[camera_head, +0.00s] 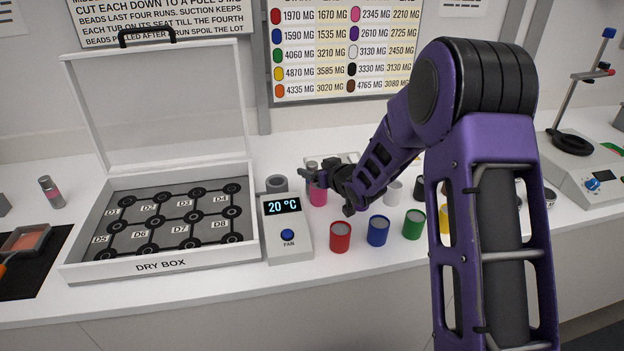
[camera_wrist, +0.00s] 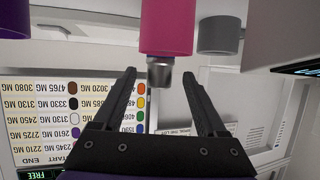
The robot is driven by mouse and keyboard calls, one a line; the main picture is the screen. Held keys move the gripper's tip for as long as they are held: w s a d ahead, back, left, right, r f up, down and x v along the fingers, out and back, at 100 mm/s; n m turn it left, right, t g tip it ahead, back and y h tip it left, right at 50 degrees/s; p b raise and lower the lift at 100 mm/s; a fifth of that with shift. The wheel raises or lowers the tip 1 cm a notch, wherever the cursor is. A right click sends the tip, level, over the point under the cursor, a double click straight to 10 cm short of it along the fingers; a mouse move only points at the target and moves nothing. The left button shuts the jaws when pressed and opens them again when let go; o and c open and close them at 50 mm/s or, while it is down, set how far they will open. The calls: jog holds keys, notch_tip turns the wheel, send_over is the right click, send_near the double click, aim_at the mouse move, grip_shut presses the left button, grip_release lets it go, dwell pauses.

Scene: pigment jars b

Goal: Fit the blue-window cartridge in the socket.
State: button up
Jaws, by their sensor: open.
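My gripper (camera_head: 326,190) is open, low over the bench among the jars. In the wrist view, which looks upside down, its two fingers (camera_wrist: 159,78) stand apart with a short grey metallic cylinder (camera_wrist: 161,73) seen between their tips. The cylinder shows at the end of a pink jar (camera_wrist: 166,28); whether it stands on or behind the jar I cannot tell. In the head view this cylinder (camera_head: 312,167) shows just above the pink jar (camera_head: 318,196). A grey cartridge with a pink window (camera_head: 49,190) stands at the far left. I cannot make out the socket.
Red (camera_head: 340,237), blue (camera_head: 378,230) and green (camera_head: 413,224) jars stand along the front, near my arm. A thermometer box (camera_head: 288,228) and the open dry box (camera_head: 160,266) are to the left. A grey round jar (camera_head: 277,184) stands behind the thermometer box.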

jog(key=shift+x, duration=2.75)
jog(key=shift+c, duration=0.2)
grip_shut()
